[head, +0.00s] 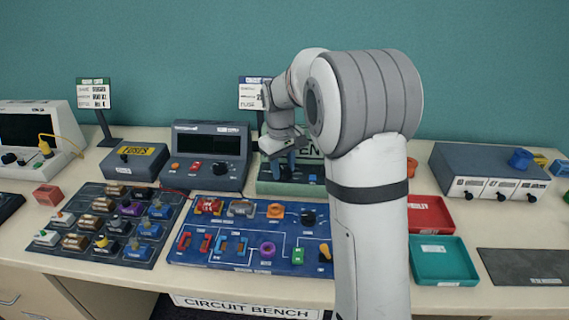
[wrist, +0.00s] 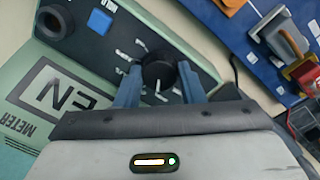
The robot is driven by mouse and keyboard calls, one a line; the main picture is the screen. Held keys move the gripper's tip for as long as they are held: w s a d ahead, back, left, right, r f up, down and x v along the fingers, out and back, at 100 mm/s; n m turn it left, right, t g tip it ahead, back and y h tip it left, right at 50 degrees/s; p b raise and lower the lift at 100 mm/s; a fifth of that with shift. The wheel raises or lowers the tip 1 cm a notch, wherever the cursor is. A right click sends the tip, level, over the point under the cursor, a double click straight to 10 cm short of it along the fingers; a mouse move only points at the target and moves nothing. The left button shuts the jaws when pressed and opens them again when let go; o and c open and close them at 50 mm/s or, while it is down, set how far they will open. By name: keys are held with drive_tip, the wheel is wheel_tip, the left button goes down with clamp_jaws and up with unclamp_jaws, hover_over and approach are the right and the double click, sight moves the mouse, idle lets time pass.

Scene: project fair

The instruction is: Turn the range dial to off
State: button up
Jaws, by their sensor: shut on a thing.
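The range dial (wrist: 158,68) is a round black knob on the sloped face of the green meter (wrist: 205,50). In the wrist view the two blue fingers of my gripper (wrist: 160,80) are shut on it, one on each side. A white pointer mark on the knob faces the bottom of the wrist view. White markings surround the dial, too small and tilted to read surely. In the head view the meter (head: 268,187) stands at the back of the bench, with my gripper (head: 286,168) over its face; the dial is mostly hidden there.
A blue circuit board (head: 225,252) with components lies in front of the meter. A grey instrument (head: 207,150) with a dark screen stands to its left. Red (head: 431,214) and teal (head: 442,262) trays and a grey power box (head: 485,165) are to the right.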

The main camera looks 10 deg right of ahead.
sight(282, 170)
drive_tip(key=m+p, duration=0.1)
drive_tip(key=m, duration=0.4)
drive_tip(key=shift+m, duration=0.4)
drive_tip(key=shift+p, duration=0.3)
drive_tip(key=o, duration=1)
drive_tip(key=r, duration=0.7)
drive_tip(key=shift+a+r, duration=0.2)
drive_tip(key=shift+a, duration=0.05)
drive_tip(key=shift+r, duration=0.2)
